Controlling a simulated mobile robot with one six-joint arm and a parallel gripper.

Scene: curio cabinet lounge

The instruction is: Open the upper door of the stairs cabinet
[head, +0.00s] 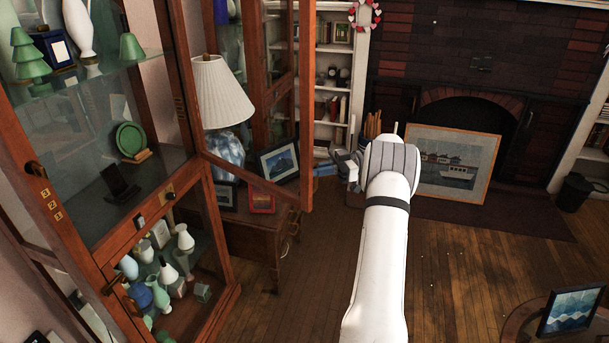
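The wooden cabinet (75,215) stands at the left, with glass shelves holding curios. Its upper door (258,183), a tall wooden frame with glass, stands swung wide open, its free edge out toward the middle of the view. The upper compartment is exposed. My gripper (335,166) is just right of the door's free edge, near its lower corner, at the end of my white arm. The fingers are small and partly hidden, so their opening and any contact with the door are unclear.
Behind the door are a white-shaded lamp (221,92), a framed picture (278,160) and a wooden desk (245,232). A boat picture (450,165) leans by the fireplace (468,108). A round table (520,325) is at lower right. The middle floor is clear.

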